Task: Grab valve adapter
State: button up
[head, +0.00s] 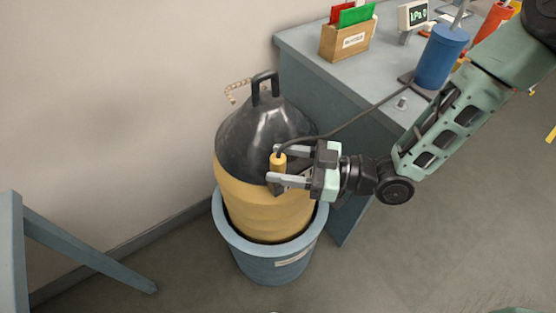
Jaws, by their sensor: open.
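A small yellow cylinder with a dark cable (278,162), which looks like the valve adapter, is in front of the side of the black-and-yellow tank. My gripper (274,165) reaches in from the right, open, with one finger above and one below the yellow cylinder in the picture. The cylinder is between the fingers; whether they touch it I cannot tell. The black-and-yellow tank (262,140) stands upright in a blue tub (275,265), with a black handle on top and a beaded chain at its upper left.
A grey bench (310,70) stands behind and to the right. On it are a wooden box with red and green cards (348,40), a kPa display (413,15), a blue cylinder (441,57) and a small metal fitting (401,103). A blue-grey frame (85,245) is at lower left. Floor is clear at lower right.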

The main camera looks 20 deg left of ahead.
jog(key=shift+a, duration=0.7)
grip_shut()
jog(key=shift+r, duration=0.15)
